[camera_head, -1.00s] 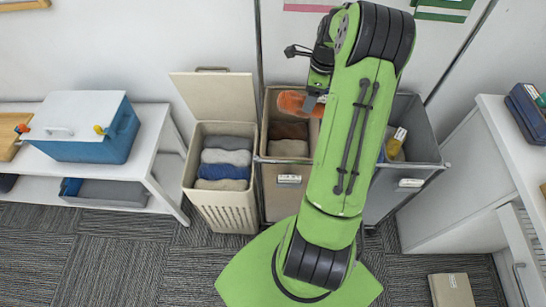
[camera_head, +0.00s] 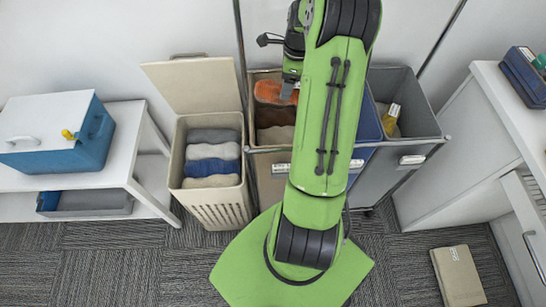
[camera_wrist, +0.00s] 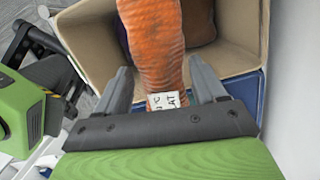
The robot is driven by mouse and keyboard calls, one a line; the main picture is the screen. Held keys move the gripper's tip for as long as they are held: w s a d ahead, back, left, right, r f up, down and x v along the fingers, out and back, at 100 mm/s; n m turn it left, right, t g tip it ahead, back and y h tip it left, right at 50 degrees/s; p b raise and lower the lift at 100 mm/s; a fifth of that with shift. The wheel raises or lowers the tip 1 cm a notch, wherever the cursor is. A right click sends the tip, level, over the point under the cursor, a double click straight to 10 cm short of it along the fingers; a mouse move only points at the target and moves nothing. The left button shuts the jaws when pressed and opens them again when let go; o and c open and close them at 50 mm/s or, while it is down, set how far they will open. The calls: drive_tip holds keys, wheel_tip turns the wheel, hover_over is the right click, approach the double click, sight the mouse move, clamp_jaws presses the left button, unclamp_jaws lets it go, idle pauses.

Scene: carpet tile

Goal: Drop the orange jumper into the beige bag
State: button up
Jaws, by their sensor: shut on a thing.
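The orange jumper (camera_head: 272,93) hangs at the mouth of the beige bag (camera_head: 270,190), towards its back, in the head view. In the wrist view the orange jumper (camera_wrist: 153,40) runs away from between my fingers, with a white tag near its end. My gripper (camera_wrist: 162,88) is shut on the jumper's near end. In the head view my gripper (camera_head: 287,88) is partly hidden by my arm. The beige bag's inner wall (camera_wrist: 88,40) shows beside and beyond the jumper. Darker folded clothes lie inside the bag. I cannot tell whether the jumper touches them.
A blue bag (camera_head: 367,125) and a grey bag (camera_head: 420,125) stand right of the beige one in the same frame. A lidded hamper (camera_head: 222,205) of folded clothes stands to the left. A white bench (camera_head: 140,165) and white cabinet (camera_head: 450,160) flank them. A package (camera_head: 457,275) lies on the carpet.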

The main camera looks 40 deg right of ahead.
drive_tip(key=o, duration=1.4)
drive_tip(key=shift+r, duration=0.1)
drive_tip(key=r+p, duration=0.1)
drive_tip(key=r, duration=0.4)
drive_tip(key=s+d+r+p, duration=0.1)
drive_tip(key=r+p, duration=0.1)
drive_tip(key=r, duration=0.3)
drive_tip(key=r+p, duration=0.1)
drive_tip(key=r, duration=0.4)
drive_tip(key=shift+s+d+r+p, duration=0.25)
drive_tip(key=shift+s+r+p, duration=0.05)
drive_tip(key=shift+s+p, duration=0.1)
